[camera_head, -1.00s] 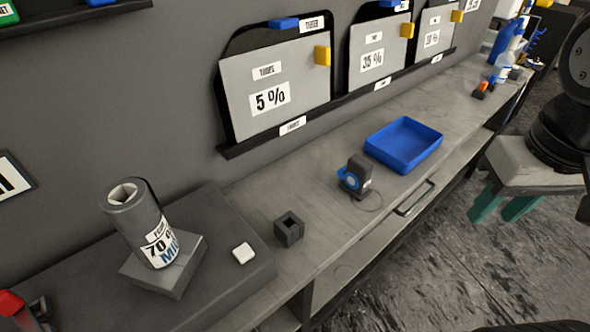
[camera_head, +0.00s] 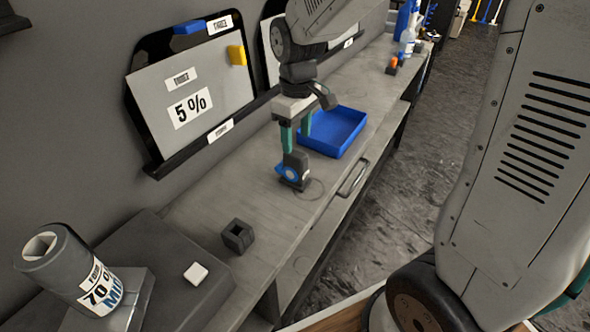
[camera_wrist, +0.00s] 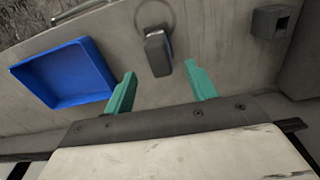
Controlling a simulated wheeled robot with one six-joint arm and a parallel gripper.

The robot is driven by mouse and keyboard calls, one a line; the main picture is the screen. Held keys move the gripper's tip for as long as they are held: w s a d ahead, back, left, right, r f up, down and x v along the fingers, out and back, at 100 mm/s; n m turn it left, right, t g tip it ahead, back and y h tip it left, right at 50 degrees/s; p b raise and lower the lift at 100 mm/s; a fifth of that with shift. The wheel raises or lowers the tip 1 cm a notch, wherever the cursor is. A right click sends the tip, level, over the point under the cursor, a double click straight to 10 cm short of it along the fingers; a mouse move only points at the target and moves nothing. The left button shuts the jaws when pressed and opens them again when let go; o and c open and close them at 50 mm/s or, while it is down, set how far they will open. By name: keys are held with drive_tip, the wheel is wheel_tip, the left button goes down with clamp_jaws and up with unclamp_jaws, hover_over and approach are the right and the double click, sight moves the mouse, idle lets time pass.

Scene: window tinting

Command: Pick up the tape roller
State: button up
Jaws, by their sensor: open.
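The tape roller (camera_head: 294,171) is a small dark grey block with a blue round part, standing on the grey workbench. A thin ring outline lies on the bench beside it. My gripper (camera_head: 297,146) has teal fingers pointing down just above and behind the roller. In the wrist view the roller (camera_wrist: 157,52) shows beyond and between the two spread fingertips of my gripper (camera_wrist: 163,78). Nothing is held between the fingers.
A blue tray (camera_head: 338,131) stands right behind the roller. A dark square holder (camera_head: 238,236) sits nearer on the bench. A white block (camera_head: 196,273) and a labelled roll (camera_head: 72,268) are at the lower left. The wall rack with the 5 % panel (camera_head: 190,105) borders the bench.

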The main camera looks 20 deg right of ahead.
sight(294, 162)
drive_tip(key=shift+w+a+f, duration=0.15)
drive_tip(key=shift+w+f, duration=0.45)
drive_tip(key=shift+f, duration=0.35)
drive_tip(key=f, duration=0.7)
drive_tip(key=shift+s+f, duration=0.2)
drive_tip(key=c, duration=1.2)
